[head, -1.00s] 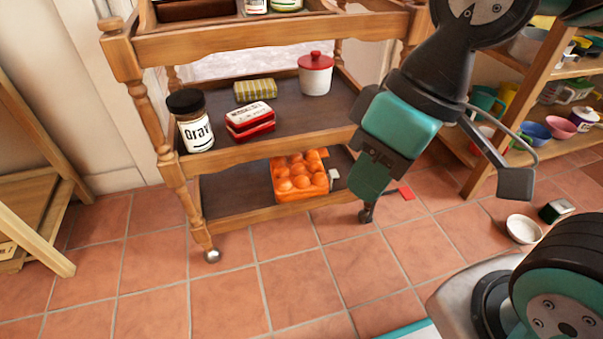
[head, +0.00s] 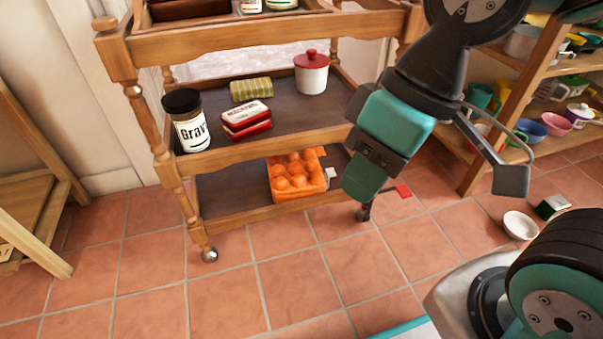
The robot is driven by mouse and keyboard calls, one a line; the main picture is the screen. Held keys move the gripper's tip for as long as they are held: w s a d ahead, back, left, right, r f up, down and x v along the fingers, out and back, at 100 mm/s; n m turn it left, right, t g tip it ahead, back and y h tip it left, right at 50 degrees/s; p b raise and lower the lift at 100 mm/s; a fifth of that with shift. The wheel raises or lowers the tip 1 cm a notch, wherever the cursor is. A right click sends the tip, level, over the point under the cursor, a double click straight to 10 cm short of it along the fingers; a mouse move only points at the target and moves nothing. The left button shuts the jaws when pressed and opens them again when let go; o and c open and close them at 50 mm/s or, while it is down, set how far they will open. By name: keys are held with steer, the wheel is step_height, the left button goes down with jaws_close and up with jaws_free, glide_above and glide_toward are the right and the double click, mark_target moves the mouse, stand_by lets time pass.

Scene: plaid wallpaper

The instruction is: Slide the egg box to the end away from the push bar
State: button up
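The orange egg box (head: 298,181) sits on the bottom shelf (head: 228,196) of a wooden trolley, right of the shelf's middle. Bumpy orange tops show along it. My gripper (head: 364,178) is low at the trolley's right end, to the right of the egg box. My own arm hides most of it and the shelf's right end. A small pale piece (head: 331,172) shows between the egg box and my arm; I cannot tell whether it is a fingertip or whether it touches the box. I cannot make out the push bar.
The middle shelf above holds a gravy jar (head: 187,121), red tins (head: 246,119), a striped yellow-green block (head: 251,90) and a red-lidded pot (head: 312,74). A white bowl (head: 520,225) lies on the floor at right. The bottom shelf's left part is clear.

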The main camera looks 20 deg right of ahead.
step_height(320, 180, up, 15)
steer(key=p, duration=1.4)
steer(key=shift+f, duration=0.2)
